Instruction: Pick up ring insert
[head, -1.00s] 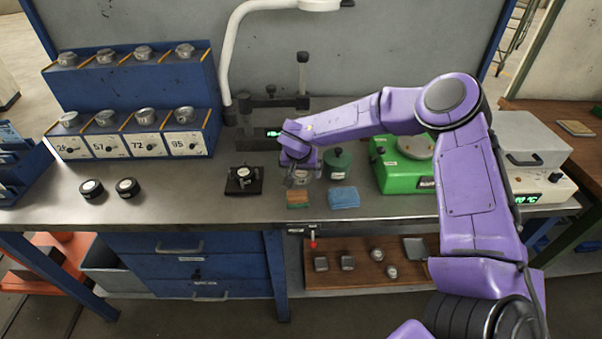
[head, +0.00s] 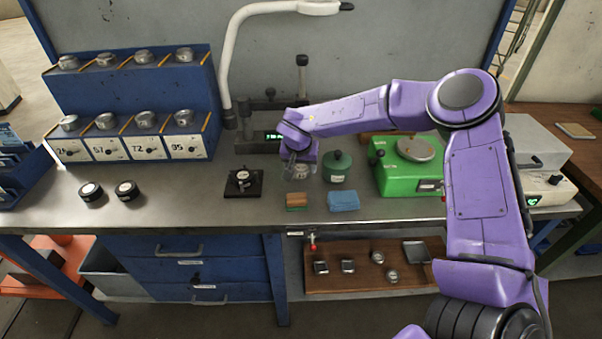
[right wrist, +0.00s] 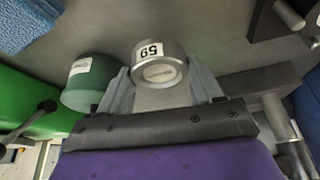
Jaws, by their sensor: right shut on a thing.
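The ring insert (right wrist: 161,65) is a silver metal cylinder with a white number label, seen in the right wrist view between the two grey fingers of my right gripper (right wrist: 165,88). The fingers close on its sides. In the head view my right gripper (head: 298,168) points down over the middle of the bench, and the insert (head: 302,171) shows only partly between its fingers. I cannot tell whether the insert is clear of the bench top. My left gripper is not in view.
A green canister (head: 337,167) stands close right of the gripper, with a green scale (head: 405,178) beyond. A blue cloth (head: 343,201) and a brown block (head: 297,201) lie in front. A black fixture (head: 243,184) stands left. A blue rack (head: 130,110) holds several metal inserts.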

